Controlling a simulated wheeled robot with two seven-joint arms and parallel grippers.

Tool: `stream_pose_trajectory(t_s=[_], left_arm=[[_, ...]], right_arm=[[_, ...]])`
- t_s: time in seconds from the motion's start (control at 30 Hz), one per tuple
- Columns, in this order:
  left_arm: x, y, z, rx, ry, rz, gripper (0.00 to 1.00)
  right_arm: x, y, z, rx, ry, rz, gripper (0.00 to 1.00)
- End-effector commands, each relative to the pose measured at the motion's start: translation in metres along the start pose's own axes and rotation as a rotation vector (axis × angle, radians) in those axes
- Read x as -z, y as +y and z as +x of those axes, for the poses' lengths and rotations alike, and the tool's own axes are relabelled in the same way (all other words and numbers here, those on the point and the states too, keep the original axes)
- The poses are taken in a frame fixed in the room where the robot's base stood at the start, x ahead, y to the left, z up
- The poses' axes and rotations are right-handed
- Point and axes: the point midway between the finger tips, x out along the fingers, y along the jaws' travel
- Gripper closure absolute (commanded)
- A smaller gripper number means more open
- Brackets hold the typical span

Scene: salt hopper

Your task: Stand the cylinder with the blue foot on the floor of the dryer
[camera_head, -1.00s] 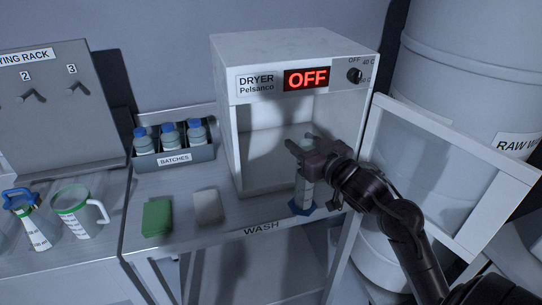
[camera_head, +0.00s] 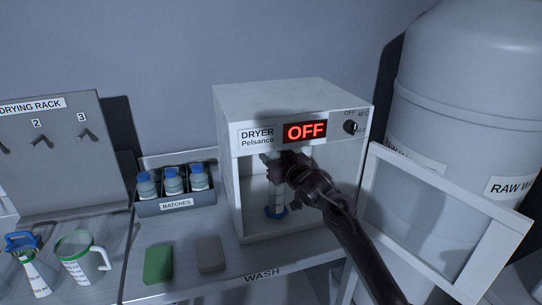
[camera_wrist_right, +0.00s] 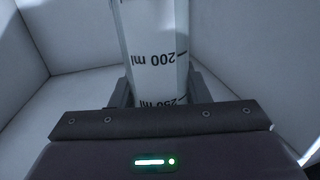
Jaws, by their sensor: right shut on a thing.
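The cylinder with the blue foot (camera_head: 277,211) is upright inside the open front of the dryer (camera_head: 230,185). Its blue foot is low, near the dryer floor (camera_head: 262,230); I cannot tell whether it touches. My right gripper (camera_head: 277,168) is shut on the cylinder's upper part, which it partly hides. In the right wrist view, the cylinder (camera_wrist_right: 152,45) shows "200 ml" and "250 ml" marks between the fingers of the gripper (camera_wrist_right: 155,95), with pale dryer walls around it. My left gripper is not in view.
The dryer door (camera_head: 455,262) stands open at the right, before a large drum (camera_head: 450,100). The display (camera_head: 305,131) reads OFF. A green block (camera_head: 158,264), a grey block (camera_head: 210,254), a bottle crate (camera_head: 176,206) and a green-rimmed jug (camera_head: 82,262) stand left.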

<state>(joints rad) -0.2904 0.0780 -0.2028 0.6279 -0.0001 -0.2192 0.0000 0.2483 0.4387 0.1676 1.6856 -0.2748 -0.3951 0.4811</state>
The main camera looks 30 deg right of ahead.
Motion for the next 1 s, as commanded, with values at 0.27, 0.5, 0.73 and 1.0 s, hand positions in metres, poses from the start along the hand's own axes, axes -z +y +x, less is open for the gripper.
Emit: stream_pose_trajectory(t_s=[0.27,0.5,0.73,1.0], left_arm=[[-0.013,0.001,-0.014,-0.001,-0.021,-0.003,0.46],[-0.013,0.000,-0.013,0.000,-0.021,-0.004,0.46],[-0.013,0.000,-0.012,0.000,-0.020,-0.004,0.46],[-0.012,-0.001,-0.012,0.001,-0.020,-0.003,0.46]], right_arm=[[-0.012,0.000,0.019,-0.001,-0.001,0.001,0.98],[-0.014,0.000,0.019,-0.001,0.000,0.000,0.98],[-0.017,0.000,0.019,0.000,-0.001,0.000,0.44],[-0.016,0.000,0.019,0.000,0.000,0.000,0.36]])
